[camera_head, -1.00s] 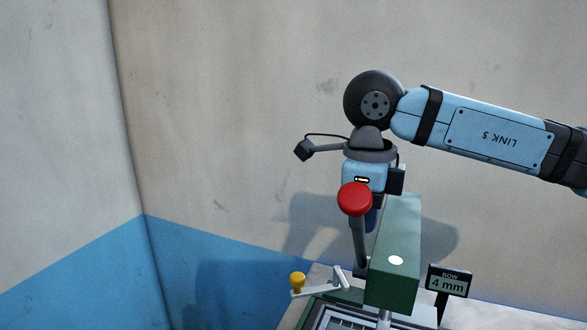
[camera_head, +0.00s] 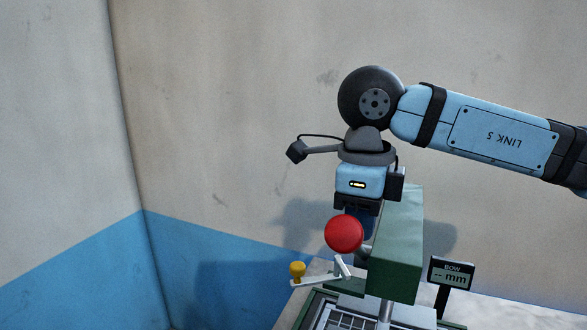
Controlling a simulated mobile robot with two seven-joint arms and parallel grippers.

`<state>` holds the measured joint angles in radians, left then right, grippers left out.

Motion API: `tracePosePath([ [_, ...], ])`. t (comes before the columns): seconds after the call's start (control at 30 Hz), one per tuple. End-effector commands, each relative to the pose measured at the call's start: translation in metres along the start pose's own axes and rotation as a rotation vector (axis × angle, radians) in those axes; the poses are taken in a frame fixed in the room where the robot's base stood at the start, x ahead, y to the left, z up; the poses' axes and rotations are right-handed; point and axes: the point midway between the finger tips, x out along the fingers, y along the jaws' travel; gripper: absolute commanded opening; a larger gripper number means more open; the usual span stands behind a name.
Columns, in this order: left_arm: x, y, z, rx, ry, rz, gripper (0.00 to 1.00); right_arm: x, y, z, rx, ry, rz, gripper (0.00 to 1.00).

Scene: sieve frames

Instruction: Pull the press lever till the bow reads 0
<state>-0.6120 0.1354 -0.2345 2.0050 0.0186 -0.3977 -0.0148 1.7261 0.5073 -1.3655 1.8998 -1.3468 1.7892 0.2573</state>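The press lever's red ball knob (camera_head: 343,233) is in the middle of the head view, tilted toward me, with its rod mostly hidden behind it. The green press body (camera_head: 398,250) stands just right of it. The bow display (camera_head: 451,275) reads "-- mm". My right gripper (camera_head: 357,213) hangs down from the arm that comes in from the right. It is just above and behind the knob, which hides its fingertips, so I cannot tell whether it is open or touches the lever. My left gripper is not in view.
A small crank with a yellow knob (camera_head: 297,269) sits left of the press. A grey sieve frame (camera_head: 350,318) lies at the press's foot, cut off by the lower edge. Blank walls meet in a corner at the left, and the space there is free.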

Motion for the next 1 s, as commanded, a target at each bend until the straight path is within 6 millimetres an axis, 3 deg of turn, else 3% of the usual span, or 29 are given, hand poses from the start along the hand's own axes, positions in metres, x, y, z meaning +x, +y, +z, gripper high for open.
tracePosePath([
  [1.0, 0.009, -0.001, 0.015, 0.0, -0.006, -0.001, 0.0, 0.014, 0.016, 0.0, -0.002, 0.0, 0.001, 0.0],
])
